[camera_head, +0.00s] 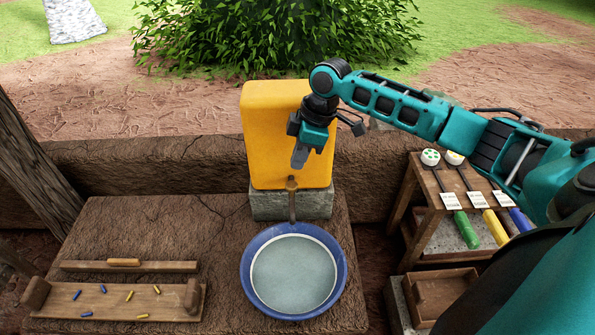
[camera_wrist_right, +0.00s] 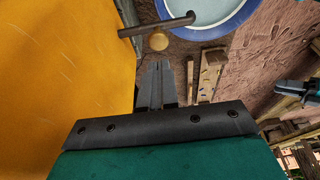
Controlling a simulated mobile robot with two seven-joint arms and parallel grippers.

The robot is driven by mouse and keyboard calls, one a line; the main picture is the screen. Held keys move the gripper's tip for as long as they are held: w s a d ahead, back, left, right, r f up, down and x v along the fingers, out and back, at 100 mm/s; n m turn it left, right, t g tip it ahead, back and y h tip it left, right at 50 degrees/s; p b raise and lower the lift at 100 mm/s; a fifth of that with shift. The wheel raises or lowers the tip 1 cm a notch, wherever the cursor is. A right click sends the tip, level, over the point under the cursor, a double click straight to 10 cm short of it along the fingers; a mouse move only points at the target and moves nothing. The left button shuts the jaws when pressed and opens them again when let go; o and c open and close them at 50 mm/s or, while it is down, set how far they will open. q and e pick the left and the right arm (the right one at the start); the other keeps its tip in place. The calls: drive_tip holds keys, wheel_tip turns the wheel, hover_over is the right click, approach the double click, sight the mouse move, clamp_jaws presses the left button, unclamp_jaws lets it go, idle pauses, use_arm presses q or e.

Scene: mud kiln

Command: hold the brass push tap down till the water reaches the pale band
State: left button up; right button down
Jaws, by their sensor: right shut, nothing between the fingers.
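The brass push tap (camera_head: 292,184) sits low on the front of a yellow water container (camera_head: 262,130); its round brass top (camera_wrist_right: 158,41) shows in the wrist view. Its spout points down over a blue basin (camera_head: 245,279). Water (camera_head: 294,275) stands in the basin, and the pale band (camera_head: 254,248) shows as a thin whitish ring around it. I see no clear stream. My right gripper (camera_head: 299,160) is shut and empty, just above the tap. In the wrist view its fingertips (camera_wrist_right: 157,63) appear apart from the brass top. My left gripper is not in the head view.
The container stands on a grey block (camera_head: 270,203). Wooden boards (camera_head: 125,299) with small blue and yellow pieces lie at left. A wooden stand (camera_head: 425,190) with tagged, coloured-handled tools and a small wooden tray (camera_head: 440,293) are at right. A dark and teal part of mine shows at the wrist view's right edge.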

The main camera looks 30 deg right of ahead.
drive_tip(key=w+v, duration=0.1)
drive_tip(key=v, duration=0.5)
drive_tip(key=shift+s+r, duration=0.4)
drive_tip(key=shift+r, duration=0.1)
drive_tip(key=s+a+f+m+t+y, duration=0.2)
drive_tip(key=s+a+f+m+t, duration=0.15)
drive_tip(key=a+f, duration=1.15)
drive_tip(key=s+f+m+t+h, duration=0.1)
drive_tip(key=s+f+m+t, duration=0.1)
drive_tip(key=s, duration=0.4)
drive_tip(key=s+f+m+t+h, duration=0.1)
drive_tip(key=s+f+m+t, duration=0.2)
drive_tip(key=s, duration=0.4)
drive_tip(key=shift+d+f+h, duration=0.2)
drive_tip(key=shift+f+h, duration=0.2)
drive_tip(key=shift+f, duration=0.35)
drive_tip(key=shift+m+t, duration=0.25)
